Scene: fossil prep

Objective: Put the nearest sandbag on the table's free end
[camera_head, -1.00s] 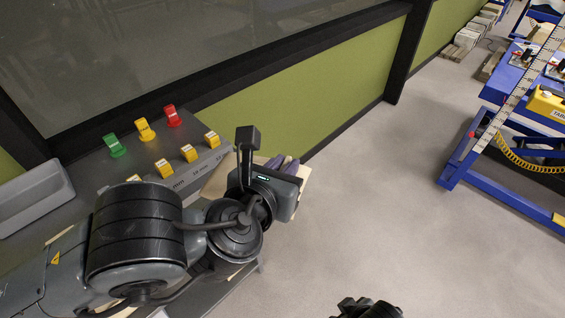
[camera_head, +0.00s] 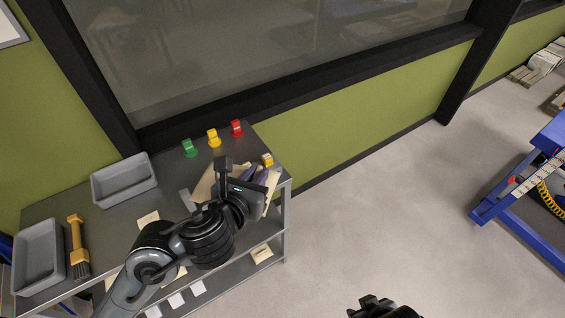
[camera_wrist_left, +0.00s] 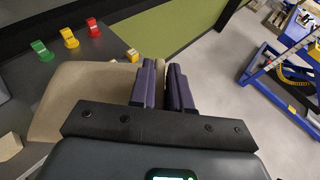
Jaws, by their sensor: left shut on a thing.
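My left gripper (camera_head: 245,190) is over the right end of the grey table (camera_head: 110,240). Its two purple fingers, also in the left wrist view (camera_wrist_left: 163,88), are close together and shut on a beige sandbag (camera_wrist_left: 85,92). In the head view the bag (camera_head: 205,184) shows partly behind the gripper. I cannot tell whether it touches the tabletop. My right gripper (camera_head: 380,308) shows only as a dark shape at the bottom edge, over the floor.
Green (camera_head: 189,147), yellow (camera_head: 214,138) and red (camera_head: 237,128) markers stand along the table's back edge. Two grey trays (camera_head: 125,192) and a brush (camera_head: 76,240) occupy the left end. A blue frame (camera_head: 500,195) stands at right.

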